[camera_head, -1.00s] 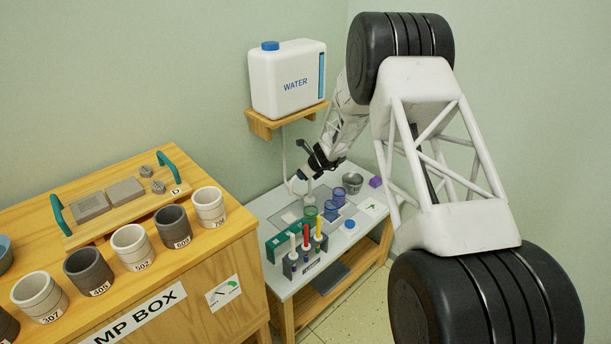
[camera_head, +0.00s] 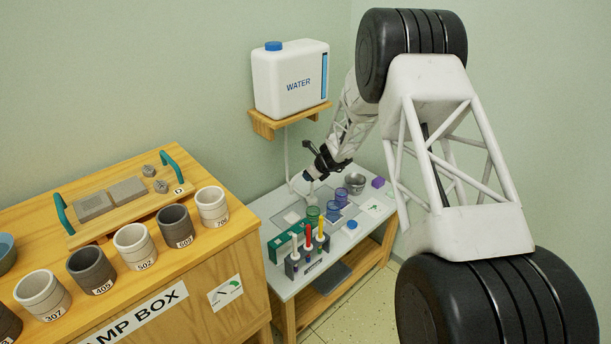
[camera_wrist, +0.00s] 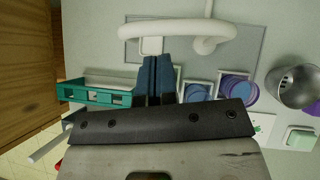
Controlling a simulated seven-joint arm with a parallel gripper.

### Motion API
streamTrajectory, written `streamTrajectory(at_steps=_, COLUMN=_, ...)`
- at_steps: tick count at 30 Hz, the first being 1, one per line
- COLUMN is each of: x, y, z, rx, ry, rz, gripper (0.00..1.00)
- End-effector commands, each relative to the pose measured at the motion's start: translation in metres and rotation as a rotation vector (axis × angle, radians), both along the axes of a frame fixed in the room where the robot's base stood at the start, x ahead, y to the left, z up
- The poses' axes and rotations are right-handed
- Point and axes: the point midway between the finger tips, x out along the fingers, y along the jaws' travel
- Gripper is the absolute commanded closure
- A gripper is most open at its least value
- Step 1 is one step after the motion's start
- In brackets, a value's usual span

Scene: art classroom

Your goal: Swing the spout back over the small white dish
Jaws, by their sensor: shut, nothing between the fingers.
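The white curved spout pipe (camera_wrist: 165,30) runs across the top of the wrist view, with its bend (camera_wrist: 206,44) to the right. In the head view, the pipe (camera_head: 288,160) comes down below the water tank (camera_head: 290,80). A small white square (camera_wrist: 152,46), probably the small white dish, lies on a grey mat below the left half of the pipe. My gripper (camera_wrist: 156,62) is shut and empty, its fingertips beside the pipe near that square. I cannot tell if they touch the pipe. In the head view my gripper (camera_head: 309,176) is partly hidden by its wrist.
Blue-purple cups (camera_wrist: 236,90) and a metal cup (camera_wrist: 297,86) stand to the right. A green holder (camera_wrist: 95,92) is at the left. A marker rack (camera_head: 306,254) stands at the table's front. The wooden cabinet (camera_head: 235,265) borders the table on the left.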

Motion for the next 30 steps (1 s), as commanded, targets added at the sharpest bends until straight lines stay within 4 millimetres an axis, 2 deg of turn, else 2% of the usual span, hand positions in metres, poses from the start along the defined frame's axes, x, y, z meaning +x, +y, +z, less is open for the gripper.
streamTrajectory(at_steps=5, x=-0.013, y=-0.018, z=0.005, rx=0.000, ry=0.000, rz=-0.001, gripper=1.00)
streamTrajectory(at_steps=18, x=-0.038, y=-0.050, z=0.056, rx=0.000, ry=-0.001, rz=-0.001, gripper=1.00)
streamTrajectory(at_steps=24, x=-0.046, y=-0.061, z=0.074, rx=0.000, ry=-0.001, rz=-0.001, gripper=1.00)
streamTrajectory(at_steps=30, x=-0.050, y=-0.066, z=0.081, rx=0.000, ry=0.000, rz=0.000, gripper=1.00)
